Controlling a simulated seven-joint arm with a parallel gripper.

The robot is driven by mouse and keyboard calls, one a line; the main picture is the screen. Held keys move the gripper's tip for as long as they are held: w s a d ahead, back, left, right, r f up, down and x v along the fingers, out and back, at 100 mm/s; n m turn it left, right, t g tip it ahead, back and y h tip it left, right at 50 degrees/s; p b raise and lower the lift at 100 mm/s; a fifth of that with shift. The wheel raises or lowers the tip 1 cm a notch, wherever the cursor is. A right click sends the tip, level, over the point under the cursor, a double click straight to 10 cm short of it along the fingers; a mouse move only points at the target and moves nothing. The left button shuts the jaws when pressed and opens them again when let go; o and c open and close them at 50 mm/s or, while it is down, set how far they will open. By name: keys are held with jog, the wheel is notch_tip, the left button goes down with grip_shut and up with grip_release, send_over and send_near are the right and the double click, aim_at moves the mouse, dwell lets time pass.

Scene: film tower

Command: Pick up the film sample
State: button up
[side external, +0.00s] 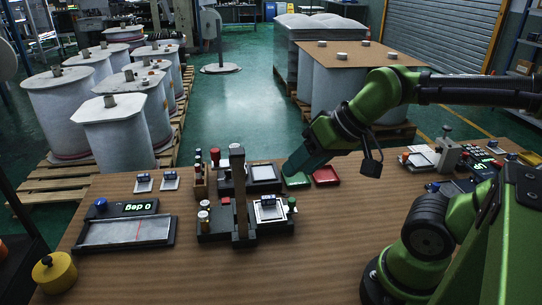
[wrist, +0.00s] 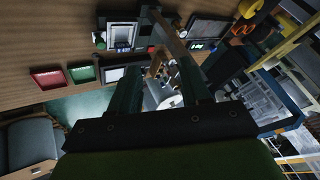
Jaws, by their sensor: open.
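The black test stand (side external: 238,195) with its upright post stands at mid-table in the side view. A pale square plate with a small dark block (side external: 268,212) sits on its front part, and a flat pale square (side external: 264,173) lies in a black frame behind. I cannot tell for sure which is the film sample. My gripper (side external: 293,172) is above the table, right of the stand, near the green tray. In the wrist view my gripper (wrist: 158,66) has its two fingers apart with nothing held between them. The stand parts also show beyond the fingers.
A green tray (side external: 298,180) and a red tray (side external: 326,176) lie right of the stand. A tilt device with a "0 deg" display (side external: 128,232) is at left, with a yellow weight (side external: 54,273) in front. The front-middle table is clear.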

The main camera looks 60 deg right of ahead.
jog(key=w+d+f+n+g+h, duration=0.1)
jog(key=w+d+f+n+g, duration=0.25)
jog(key=w, duration=0.55)
jog(key=n+g+h, duration=0.1)
jog(key=n+g, duration=0.3)
jog(key=n, duration=0.6)
send_over(267, 197)
jog(key=shift+t, duration=0.25)
notch_tip(267, 197, down, 11)
jog(key=shift+w+d+r, duration=0.1)
jog(key=shift+w+d, duration=0.05)
jog(key=f, duration=0.5)
jog(key=shift+a+f, duration=0.1)
jog(key=shift+a, duration=0.1)
grip_shut()
